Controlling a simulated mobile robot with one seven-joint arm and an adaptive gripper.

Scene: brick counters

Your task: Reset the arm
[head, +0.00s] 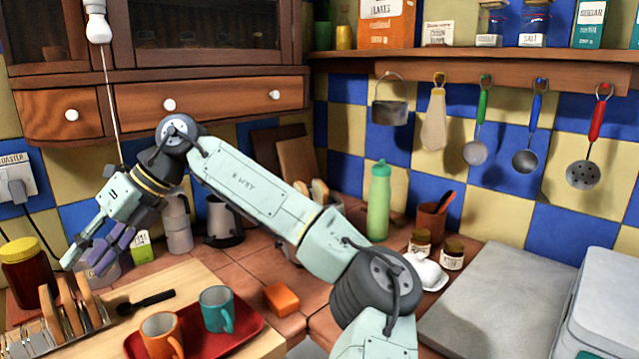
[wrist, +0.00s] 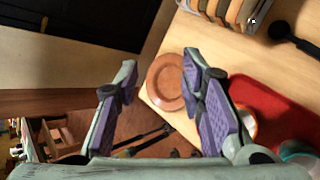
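My arm is raised over the counter, bent at the elbow. My gripper (head: 82,262) hangs at the left of the head view, pointing down and left, above the back left part of the counter. In the wrist view its two purple-padded fingers (wrist: 160,72) stand apart with nothing held between them. A round brown dish (wrist: 165,88) shows in the gap, below and apart from the fingers.
A red tray (head: 250,337) holds an orange mug (head: 162,338) and a teal mug (head: 216,312) on a wooden board. Wooden cabinets (head: 200,95) overhang the counter.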

